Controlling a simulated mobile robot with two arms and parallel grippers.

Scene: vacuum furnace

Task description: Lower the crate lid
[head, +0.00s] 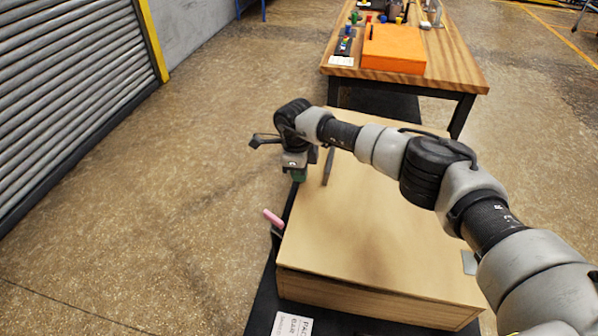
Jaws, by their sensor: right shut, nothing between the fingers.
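A large light wooden crate (370,298) stands on a black mat or base. Its flat tan lid (360,235) lies over the top and looks level, with the front wall showing below its near edge. Whether a small gap remains along the far and right edges cannot be told, as my arm covers part of it. My right arm reaches over the lid from the lower right. My right gripper (298,174) points down at the lid's left edge, shut and empty; whether it touches the lid is unclear. My left gripper is out of view.
A pink-handled item (272,217) sticks out beside the crate's left edge. A paper label (291,324) lies on the black base in front. A wooden table (455,75) with an orange box (393,50) stands behind. Open floor lies left, up to a roller shutter (70,80).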

